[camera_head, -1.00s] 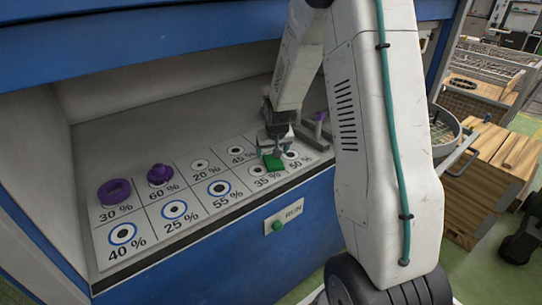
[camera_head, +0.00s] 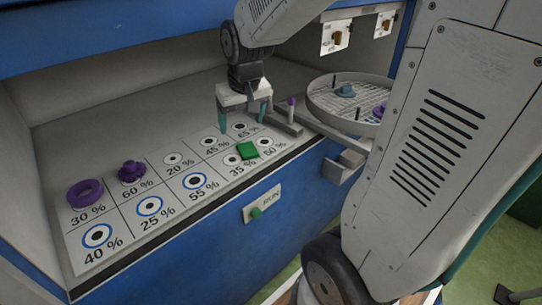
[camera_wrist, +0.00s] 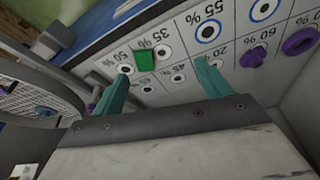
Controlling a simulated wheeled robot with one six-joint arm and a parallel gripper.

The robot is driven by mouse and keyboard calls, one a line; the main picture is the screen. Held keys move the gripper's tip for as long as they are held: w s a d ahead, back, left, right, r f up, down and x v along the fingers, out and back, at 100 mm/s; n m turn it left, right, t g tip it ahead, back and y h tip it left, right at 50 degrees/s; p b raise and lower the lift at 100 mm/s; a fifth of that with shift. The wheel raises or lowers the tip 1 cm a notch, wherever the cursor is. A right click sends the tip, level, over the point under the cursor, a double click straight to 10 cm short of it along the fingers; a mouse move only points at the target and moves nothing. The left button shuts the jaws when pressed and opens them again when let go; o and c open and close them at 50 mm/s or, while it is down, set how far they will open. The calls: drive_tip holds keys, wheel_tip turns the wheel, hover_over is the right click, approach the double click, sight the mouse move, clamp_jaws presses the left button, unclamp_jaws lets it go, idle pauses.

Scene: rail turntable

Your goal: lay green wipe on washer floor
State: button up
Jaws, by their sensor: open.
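The green wipe (camera_head: 247,150) lies flat on the white percentage board, between the 35 % and 50 % circles. It also shows in the wrist view (camera_wrist: 145,60), beyond my fingertips. My gripper (camera_head: 244,118) is open and empty, raised above the board behind the wipe, with its teal fingers apart. In the wrist view the two fingers (camera_wrist: 162,72) stand wide with nothing between them. A round basket with a mesh floor (camera_head: 345,100), perhaps the washer, stands right of the board; a blue piece (camera_head: 346,91) lies in it.
A purple ring (camera_head: 86,193) and a purple knobbed part (camera_head: 131,171) sit on the board's left. A small purple-topped peg (camera_head: 291,108) stands by grey blocks (camera_head: 283,125) at the board's right end.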

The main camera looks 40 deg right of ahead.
drive_tip(key=s+a+r+n, duration=0.1)
drive_tip(key=s+a, duration=0.2)
drive_tip(key=s, duration=0.4)
drive_tip(key=s+a+r+g, duration=0.1)
drive_tip(key=s+a+r, duration=0.1)
drive_tip(key=s, duration=0.5)
drive_tip(key=s+a+r+n+g, duration=0.1)
drive_tip(key=s+a, duration=0.2)
drive_tip(key=s, duration=0.4)
drive_tip(key=shift+a+r+n+y, duration=0.3)
drive_tip(key=shift+a+y, duration=0.05)
drive_tip(key=shift+y, duration=0.05)
drive_tip(key=shift+c, duration=0.4)
